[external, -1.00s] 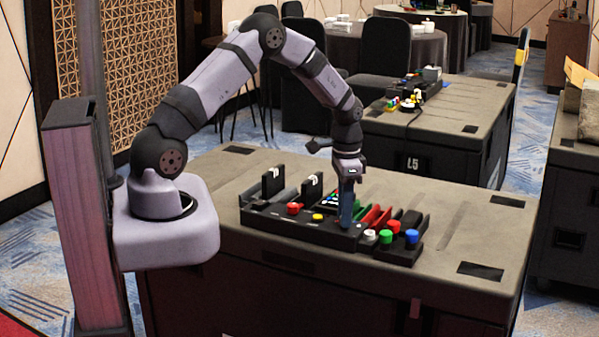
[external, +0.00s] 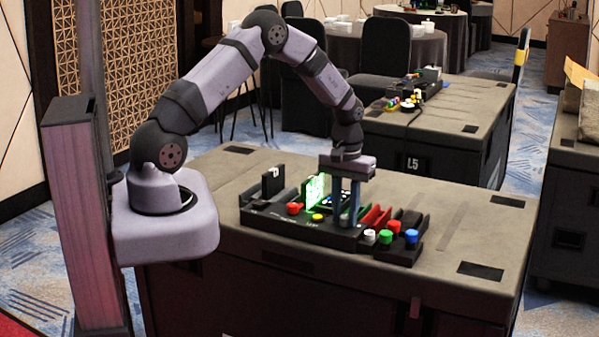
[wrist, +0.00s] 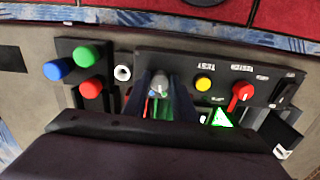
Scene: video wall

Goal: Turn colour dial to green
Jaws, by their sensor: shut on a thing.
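The colour dial (wrist: 158,84) is a small grey knob on the black panel. It shows in the wrist view between the two fingers of my gripper (wrist: 160,92), which is shut on it. In the external view, my gripper (external: 345,219) points straight down at the panel and its fingers hide most of the dial. A small upright screen (external: 315,189) on the panel glows bright green. The green light also shows in the wrist view (wrist: 221,118).
A red switch (wrist: 241,92) and yellow button (wrist: 203,83) are on the same panel. The case top (external: 450,215) is clear to the right.

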